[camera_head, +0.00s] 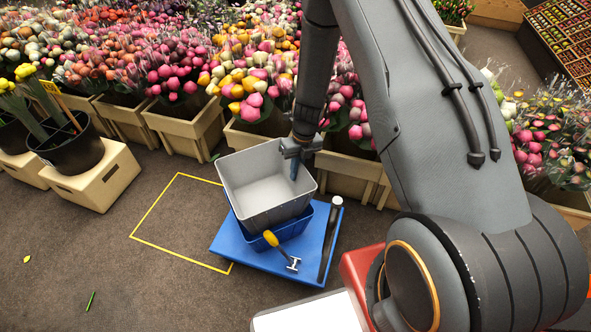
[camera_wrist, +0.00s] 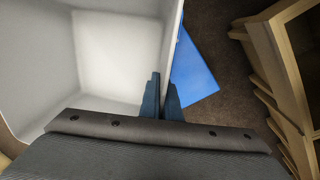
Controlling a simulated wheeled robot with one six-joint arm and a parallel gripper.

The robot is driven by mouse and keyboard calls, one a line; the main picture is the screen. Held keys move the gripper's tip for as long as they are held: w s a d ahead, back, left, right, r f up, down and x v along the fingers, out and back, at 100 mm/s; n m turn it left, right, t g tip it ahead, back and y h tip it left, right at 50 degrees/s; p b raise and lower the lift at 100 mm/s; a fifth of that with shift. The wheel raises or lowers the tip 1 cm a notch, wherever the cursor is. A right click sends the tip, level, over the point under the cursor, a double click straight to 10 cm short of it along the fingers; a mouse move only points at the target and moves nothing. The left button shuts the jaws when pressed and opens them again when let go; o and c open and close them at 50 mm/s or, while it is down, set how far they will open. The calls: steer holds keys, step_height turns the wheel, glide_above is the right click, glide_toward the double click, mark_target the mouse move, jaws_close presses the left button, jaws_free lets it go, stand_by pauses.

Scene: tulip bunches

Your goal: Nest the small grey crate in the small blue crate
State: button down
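The small grey crate (camera_head: 255,172) is open and empty. It sits over the small blue crate (camera_head: 288,232), its lower part inside or just above it and looking slightly askew; I cannot tell whether it rests fully. The blue crate shows only as a low strip under the grey one. My gripper (camera_head: 295,172) is at the grey crate's far right wall. In the wrist view, the two fingers of my gripper (camera_wrist: 162,88) are close together on either side of the grey crate (camera_wrist: 115,45) wall, pinching it.
A blue platform (camera_head: 226,240) carries the crates, a yellow-handled tool (camera_head: 272,240) and a dark bar (camera_head: 329,240). A yellow floor outlines (camera_head: 152,205) a free area on the left. Wooden flower boxes (camera_head: 185,125) stand close behind.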

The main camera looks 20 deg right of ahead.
steer(key=shift+f+b, duration=0.55)
steer(key=shift+f, duration=0.9)
steer(key=c, duration=1.3)
jaws_free()
steer(key=shift+w+d+r+p, duration=0.1)
steer(key=shift+d+r+p, duration=0.15)
steer(key=shift+r, duration=1)
steer(key=shift+s+d+r+p, duration=0.15)
steer(key=shift+r+p, duration=0.15)
steer(key=shift+r, duration=1)
steer(key=shift+w+d+r+p, duration=0.2)
steer(key=shift+r+p, duration=0.1)
steer(key=shift+r, duration=0.95)
